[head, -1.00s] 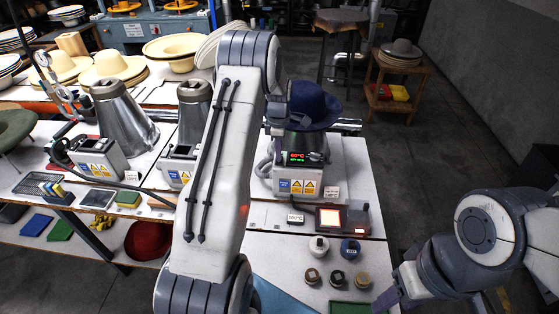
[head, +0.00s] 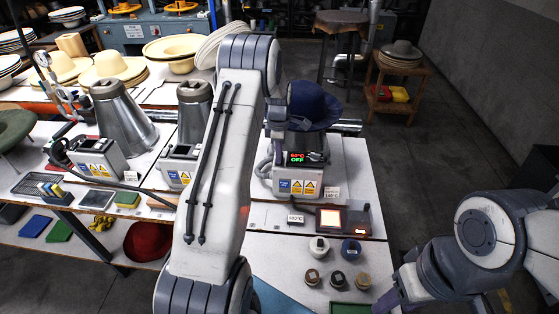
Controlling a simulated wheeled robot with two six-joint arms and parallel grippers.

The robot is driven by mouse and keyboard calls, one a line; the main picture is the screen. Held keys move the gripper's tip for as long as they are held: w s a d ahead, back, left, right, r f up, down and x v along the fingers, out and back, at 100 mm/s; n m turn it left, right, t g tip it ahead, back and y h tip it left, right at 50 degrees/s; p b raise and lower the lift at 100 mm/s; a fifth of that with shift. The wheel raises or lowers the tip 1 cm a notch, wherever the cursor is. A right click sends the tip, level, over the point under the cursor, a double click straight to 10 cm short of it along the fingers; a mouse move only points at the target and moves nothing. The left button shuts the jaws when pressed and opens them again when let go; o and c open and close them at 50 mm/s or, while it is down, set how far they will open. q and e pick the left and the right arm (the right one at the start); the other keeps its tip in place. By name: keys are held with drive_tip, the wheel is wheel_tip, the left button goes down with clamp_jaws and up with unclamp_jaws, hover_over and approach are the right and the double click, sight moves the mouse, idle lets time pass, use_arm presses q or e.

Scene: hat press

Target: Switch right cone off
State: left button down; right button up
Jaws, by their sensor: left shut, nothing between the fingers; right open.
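The right cone (head: 303,143) stands on its grey control base on the table, with a dark blue hat (head: 315,105) over its top. The base display (head: 297,158) shows a red temperature reading with green "OFF" below it. My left arm crosses the middle of the view and hides part of the cone's left side. My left gripper (head: 277,130) is shut and empty beside the cone, partly hidden by its own arm; I cannot tell whether it touches the base. My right gripper (head: 386,298) is open, low at the right, and only partly visible.
Two other metal cones, the left (head: 122,113) and the middle (head: 193,112), stand bare on the table. In front of the right cone are a lit red-framed panel (head: 330,218) and several round weights. A red hat (head: 148,241) lies on the lower shelf.

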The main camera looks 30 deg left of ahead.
use_arm(q)
drive_tip(key=shift+r+p, duration=2.6)
drive_tip(key=shift+r, duration=0.85)
drive_tip(key=shift+d, duration=0.35)
drive_tip(key=s+d+r+m+b, duration=0.1)
drive_tip(key=s+d+r+m, duration=0.15)
drive_tip(key=d+m, duration=0.4)
drive_tip(key=s+d+r+m+b, duration=0.2)
drive_tip(key=s+d+m, duration=0.15)
drive_tip(key=d, duration=0.55)
drive_tip(key=s+d+r+m+b, duration=0.1)
drive_tip(key=s+d+r+m, duration=0.25)
drive_tip(key=d, duration=0.45)
drive_tip(key=s+d+f+m+b, duration=0.1)
drive_tip(key=s+d+m, duration=0.3)
drive_tip(key=s+m, duration=0.4)
drive_tip(key=s+d+m+h+b, duration=0.1)
drive_tip(key=s+d+m+b, duration=0.2)
drive_tip(key=s+m, duration=0.6)
drive_tip(key=s, duration=0.7)
drive_tip(key=shift+s+d+f, duration=0.15)
drive_tip(key=shift+d+f, duration=0.2)
